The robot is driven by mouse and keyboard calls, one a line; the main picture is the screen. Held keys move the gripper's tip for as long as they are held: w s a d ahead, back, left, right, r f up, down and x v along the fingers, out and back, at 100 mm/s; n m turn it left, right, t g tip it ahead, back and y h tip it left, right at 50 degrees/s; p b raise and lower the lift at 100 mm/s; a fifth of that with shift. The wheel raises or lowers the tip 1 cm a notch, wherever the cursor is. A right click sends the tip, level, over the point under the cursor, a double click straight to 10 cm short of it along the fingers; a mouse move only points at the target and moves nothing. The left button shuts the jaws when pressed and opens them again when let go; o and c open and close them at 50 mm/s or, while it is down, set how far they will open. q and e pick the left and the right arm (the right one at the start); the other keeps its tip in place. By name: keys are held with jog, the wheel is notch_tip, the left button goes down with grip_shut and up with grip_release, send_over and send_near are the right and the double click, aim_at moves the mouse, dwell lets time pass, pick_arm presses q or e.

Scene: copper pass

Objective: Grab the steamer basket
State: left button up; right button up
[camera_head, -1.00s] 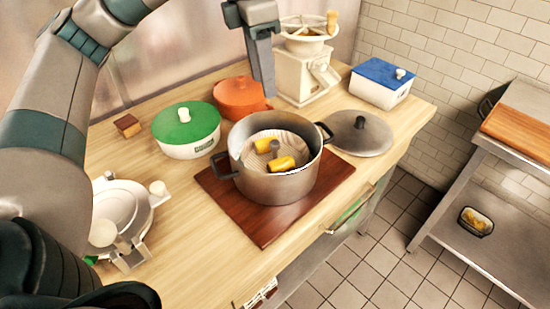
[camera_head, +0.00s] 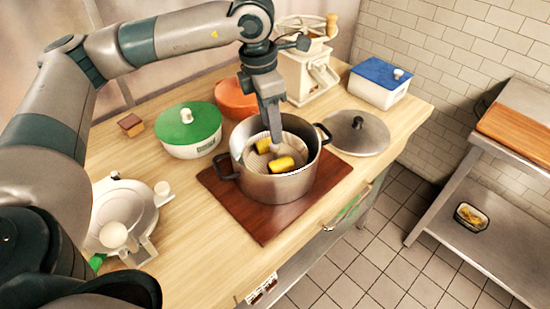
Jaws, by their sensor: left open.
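The steamer basket (camera_head: 252,163) is a pale round insert inside the steel pot (camera_head: 277,187), with yellow pieces (camera_head: 283,164) lying in it. A small post stood at its middle earlier; now my gripper hides it. My left gripper (camera_head: 275,146) points down into the pot, its fingertips over the middle of the basket between the yellow pieces. It is open. I cannot tell whether the fingers touch the post. My right gripper is not in view.
The pot stands on a dark red board (camera_head: 252,215). A steel lid (camera_head: 357,133) lies to its right. A green-lidded pot (camera_head: 188,128), an orange pot (camera_head: 236,98), a grinder (camera_head: 305,75) and a blue-lidded box (camera_head: 380,82) stand around it. A white scale-like device (camera_head: 130,205) is at left.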

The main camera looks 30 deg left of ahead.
aim_at(275, 158)
pick_arm(q)
jog(key=shift+f, duration=0.1)
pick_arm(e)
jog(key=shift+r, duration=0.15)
pick_arm(q)
jog(key=shift+f+p, duration=0.2)
jog(key=shift+p, duration=0.15)
jog(key=f, duration=0.1)
jog(key=f+p, duration=0.2)
jog(key=shift+w+d+f, duration=0.15)
jog(key=shift+d+f, duration=0.15)
jog(key=shift+f, duration=0.5)
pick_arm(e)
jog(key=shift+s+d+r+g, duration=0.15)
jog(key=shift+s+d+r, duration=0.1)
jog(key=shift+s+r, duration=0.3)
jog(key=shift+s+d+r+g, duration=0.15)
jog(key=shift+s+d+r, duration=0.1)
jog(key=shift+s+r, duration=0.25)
pick_arm(q)
jog(key=shift+w, duration=0.1)
grip_shut()
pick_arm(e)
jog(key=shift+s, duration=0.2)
